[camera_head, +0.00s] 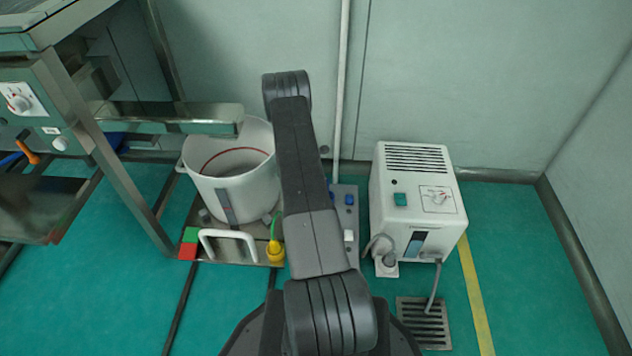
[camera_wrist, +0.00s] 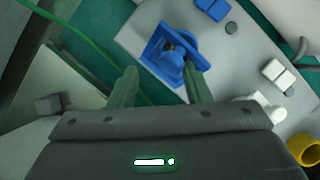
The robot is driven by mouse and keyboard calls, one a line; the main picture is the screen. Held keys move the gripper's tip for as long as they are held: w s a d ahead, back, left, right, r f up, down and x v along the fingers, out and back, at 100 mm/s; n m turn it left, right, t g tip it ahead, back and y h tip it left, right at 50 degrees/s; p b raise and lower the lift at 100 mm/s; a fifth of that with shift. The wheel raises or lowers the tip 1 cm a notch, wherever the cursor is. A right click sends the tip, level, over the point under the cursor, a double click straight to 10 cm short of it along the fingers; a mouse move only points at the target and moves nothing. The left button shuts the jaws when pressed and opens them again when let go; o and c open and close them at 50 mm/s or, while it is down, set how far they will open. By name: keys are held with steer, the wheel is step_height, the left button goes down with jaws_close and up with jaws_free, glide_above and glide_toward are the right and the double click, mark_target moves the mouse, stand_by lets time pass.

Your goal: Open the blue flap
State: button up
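A blue flap (camera_wrist: 173,56), a tilted square blue piece with a rounded raised part, is in the upper middle of the wrist view. My gripper (camera_wrist: 160,85) is open, with two grey-green fingers pointing at it. The right finger lies close against the flap's lower right side or overlaps it; I cannot tell whether they touch. The left finger stands apart at its lower left. Nothing is visibly held between the fingers. In the head view my arm hides the gripper, and I cannot make out the flap clearly.
A grey panel (camera_wrist: 232,50) carries another blue block (camera_wrist: 212,9) and white blocks (camera_wrist: 279,74). A yellow cup-like piece (camera_wrist: 303,151) is at lower right. A white bucket (camera_head: 232,184) stands left of my arm, a white machine (camera_head: 415,190) right. A green cable crosses the wrist view.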

steer(key=shift+s+d+f, duration=0.15)
steer(key=shift+s+d, duration=0.05)
steer(key=shift+d, duration=0.1)
steer(key=shift+r, duration=0.25)
steer(key=p+v, duration=0.4)
steer(key=v, duration=0.9)
steer(key=shift+a+r, duration=0.25)
steer(key=shift+w, duration=0.1)
steer(key=shift+c, duration=0.5)
